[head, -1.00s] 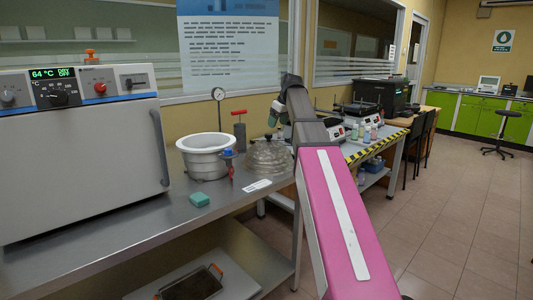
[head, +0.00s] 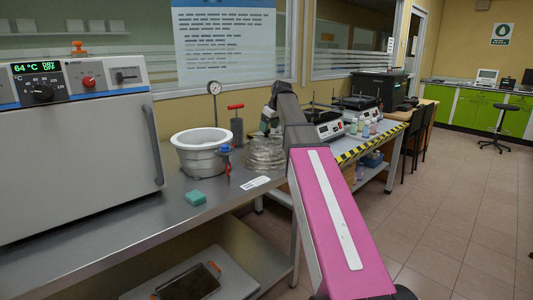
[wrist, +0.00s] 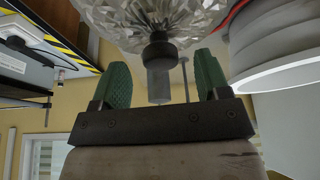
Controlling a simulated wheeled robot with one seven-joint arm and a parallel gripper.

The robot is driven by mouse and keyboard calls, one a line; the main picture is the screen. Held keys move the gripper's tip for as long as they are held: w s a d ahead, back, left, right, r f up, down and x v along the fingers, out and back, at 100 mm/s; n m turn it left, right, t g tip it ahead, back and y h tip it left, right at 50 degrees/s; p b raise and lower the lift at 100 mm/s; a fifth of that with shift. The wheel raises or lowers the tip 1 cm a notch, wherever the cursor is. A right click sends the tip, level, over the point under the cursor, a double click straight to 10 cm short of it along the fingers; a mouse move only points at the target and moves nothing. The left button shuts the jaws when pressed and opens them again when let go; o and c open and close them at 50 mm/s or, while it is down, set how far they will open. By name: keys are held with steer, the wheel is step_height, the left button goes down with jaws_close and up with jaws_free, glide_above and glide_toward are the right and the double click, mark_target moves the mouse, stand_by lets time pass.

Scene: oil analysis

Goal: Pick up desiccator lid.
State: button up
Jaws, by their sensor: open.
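The desiccator, of clear ribbed glass (head: 265,154), stands on the steel bench beside the white pot. Its faceted glass lid (wrist: 140,16) fills the top of the wrist view, with a dark collar and a grey knob (wrist: 158,82) in the middle. My gripper (head: 269,122) is over the lid in the head view, partly hidden by my arm. In the wrist view my gripper (wrist: 162,76) is open, with one green finger on each side of the knob. Gaps show between the knob and both fingers.
The white pot (head: 200,160) stands close left of the desiccator, with a blue-topped valve (head: 225,150) between them. A gauge (head: 214,88) and a red-handled pump (head: 236,122) are behind. A teal sponge (head: 195,198) lies in front. The large oven (head: 80,160) fills the left.

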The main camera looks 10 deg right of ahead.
steer(key=x, duration=0.3)
steer(key=shift+w+a+f, duration=0.1)
steer(key=shift+f, duration=0.05)
jaws_close()
